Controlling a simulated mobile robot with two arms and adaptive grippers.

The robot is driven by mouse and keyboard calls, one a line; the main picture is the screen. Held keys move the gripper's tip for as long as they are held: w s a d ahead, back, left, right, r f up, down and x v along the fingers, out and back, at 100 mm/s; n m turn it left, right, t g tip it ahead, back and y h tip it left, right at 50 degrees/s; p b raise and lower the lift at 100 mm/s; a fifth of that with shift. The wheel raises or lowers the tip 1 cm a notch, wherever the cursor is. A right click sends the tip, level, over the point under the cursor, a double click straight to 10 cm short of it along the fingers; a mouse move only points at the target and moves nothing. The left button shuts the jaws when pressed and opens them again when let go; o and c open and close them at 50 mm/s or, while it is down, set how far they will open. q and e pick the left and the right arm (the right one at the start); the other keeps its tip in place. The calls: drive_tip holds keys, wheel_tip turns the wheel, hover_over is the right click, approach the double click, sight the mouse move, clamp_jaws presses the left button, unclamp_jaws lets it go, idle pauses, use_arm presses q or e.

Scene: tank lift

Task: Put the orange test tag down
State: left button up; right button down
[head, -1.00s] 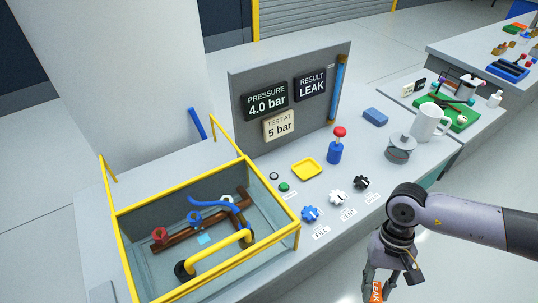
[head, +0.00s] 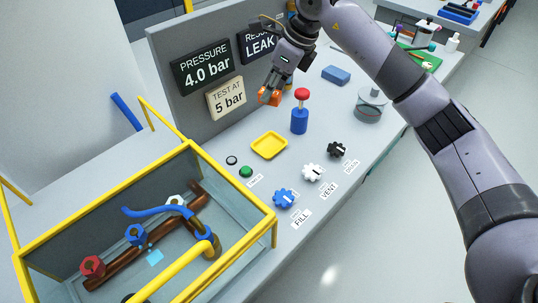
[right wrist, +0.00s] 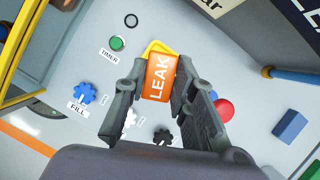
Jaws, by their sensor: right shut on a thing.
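The orange test tag (head: 269,97), marked LEAK, is held in my right gripper (head: 275,88) above the bench, in front of the grey panel. In the right wrist view the tag (right wrist: 159,77) sits between the two fingers of the right gripper (right wrist: 155,85), which are shut on it. A yellow tray (head: 269,145) lies on the bench below and to the left of the tag. In the right wrist view the tag covers most of the tray (right wrist: 156,46). My left gripper is not in view.
A blue pump with a red knob (head: 300,112) stands right of the tray. Blue, white and black valve knobs (head: 285,199) line the front. A yellow-framed water tank (head: 190,149) is at left. A blue block (head: 336,75) and grey canister (head: 370,104) lie right.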

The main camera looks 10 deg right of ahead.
drive_tip(key=f+m, duration=0.1)
drive_tip(key=f, duration=0.3)
drive_tip(key=w+f+m+h, duration=0.1)
drive_tip(key=f+m, duration=0.1)
drive_tip(key=f, duration=0.2)
drive_tip(key=w+f+m+t, duration=0.1)
drive_tip(key=f, duration=0.4)
drive_tip(key=shift+d+f+m, duration=0.1)
drive_tip(key=shift+d+m, duration=0.1)
drive_tip(key=shift+m, duration=0.1)
wheel_tip(320, 180, down, 5)
drive_tip(key=shift+r, duration=0.1)
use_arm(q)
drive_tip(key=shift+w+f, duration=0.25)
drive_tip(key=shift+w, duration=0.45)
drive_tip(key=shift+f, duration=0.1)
use_arm(e)
drive_tip(key=c, duration=1.6)
unclamp_jaws()
